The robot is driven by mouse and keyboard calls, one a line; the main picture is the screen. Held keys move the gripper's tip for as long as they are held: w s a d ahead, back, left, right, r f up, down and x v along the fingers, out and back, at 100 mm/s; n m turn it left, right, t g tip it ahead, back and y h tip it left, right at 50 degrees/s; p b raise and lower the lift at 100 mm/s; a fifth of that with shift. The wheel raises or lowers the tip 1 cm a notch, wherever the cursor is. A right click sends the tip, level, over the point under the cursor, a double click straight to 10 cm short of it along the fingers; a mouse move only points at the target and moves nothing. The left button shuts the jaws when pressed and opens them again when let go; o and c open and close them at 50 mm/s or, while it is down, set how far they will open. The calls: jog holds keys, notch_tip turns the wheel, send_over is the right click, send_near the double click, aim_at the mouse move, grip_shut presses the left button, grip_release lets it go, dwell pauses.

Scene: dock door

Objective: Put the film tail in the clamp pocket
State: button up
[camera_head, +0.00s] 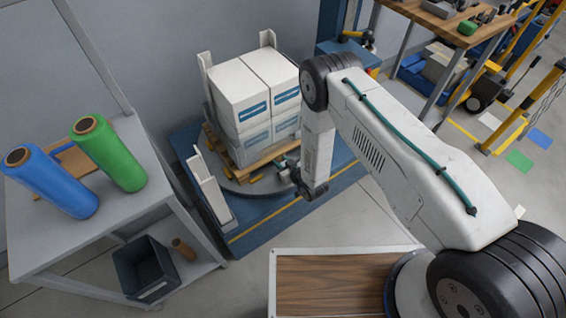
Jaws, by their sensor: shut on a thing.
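A pallet load of white boxes (255,92) with blue labels stands on a round turntable (262,187). The lower boxes look greyer, as if film covers them. My arm reaches down at the load's right side. My gripper (286,165) is small and partly hidden by my wrist, low beside the pallet's right corner. It is shut on the film tail, which is too thin and small to make out clearly. I cannot make out the clamp pocket.
The turntable sits on a blue base with white uprights (210,187). At left, a grey bench (130,200) holds a blue roll (52,182) and a green roll (108,153); a dark bin (145,268) sits below. A workbench (440,22) stands at back right.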

jog(key=o, duration=0.9)
jog(key=shift+f, duration=0.1)
jog(key=shift+o, duration=0.2)
jog(key=shift+r, duration=0.2)
jog(key=v, duration=1.2)
